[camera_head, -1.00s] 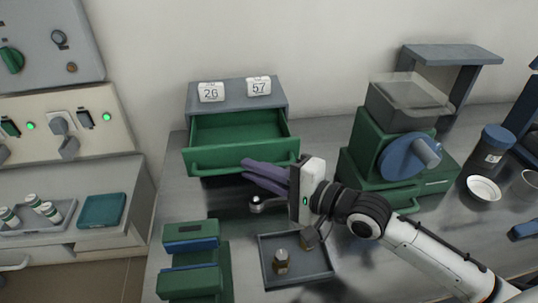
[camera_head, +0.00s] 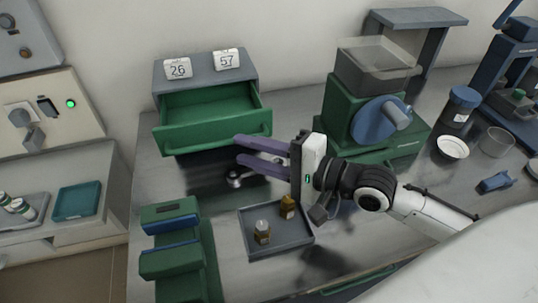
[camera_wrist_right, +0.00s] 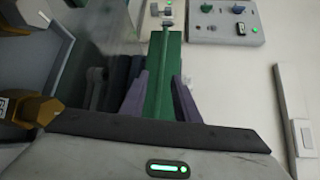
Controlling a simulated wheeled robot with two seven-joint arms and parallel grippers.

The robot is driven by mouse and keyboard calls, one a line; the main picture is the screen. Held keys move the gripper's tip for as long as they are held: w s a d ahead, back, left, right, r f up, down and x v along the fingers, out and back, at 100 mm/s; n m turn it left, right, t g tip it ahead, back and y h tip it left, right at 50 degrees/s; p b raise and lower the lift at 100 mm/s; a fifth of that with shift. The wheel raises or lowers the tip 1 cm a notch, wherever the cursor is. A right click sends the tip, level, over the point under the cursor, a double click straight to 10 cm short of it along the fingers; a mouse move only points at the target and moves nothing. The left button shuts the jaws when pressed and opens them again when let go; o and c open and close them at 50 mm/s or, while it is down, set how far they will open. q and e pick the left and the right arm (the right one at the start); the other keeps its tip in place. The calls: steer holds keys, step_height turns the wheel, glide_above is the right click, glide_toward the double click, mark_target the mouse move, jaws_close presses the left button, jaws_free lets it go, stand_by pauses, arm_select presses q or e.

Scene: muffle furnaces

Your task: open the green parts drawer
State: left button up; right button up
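The green parts drawer (camera_head: 205,122) sticks out of its grey cabinet (camera_head: 205,69) at the back left of the bench. It stands open, its inside showing empty. A green bar handle (camera_head: 215,143) runs along its front. My right gripper (camera_head: 236,149) is in front of the drawer's right half, its two purple fingers apart with nothing held. In the right wrist view the fingers (camera_wrist_right: 160,77) point at the green drawer front (camera_wrist_right: 160,105), and the handle (camera_wrist_right: 182,85) shows between them, apart from both fingers. My left gripper is out of view.
A grey tray (camera_head: 246,246) with two small bottles lies below my right gripper. Green and blue blocks (camera_head: 172,240) stand at front left. A green machine with a blue wheel (camera_head: 380,119) stands right of the drawer.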

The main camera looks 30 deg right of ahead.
steer(key=shift+v, duration=2.6)
steer(key=shift+w, duration=0.1)
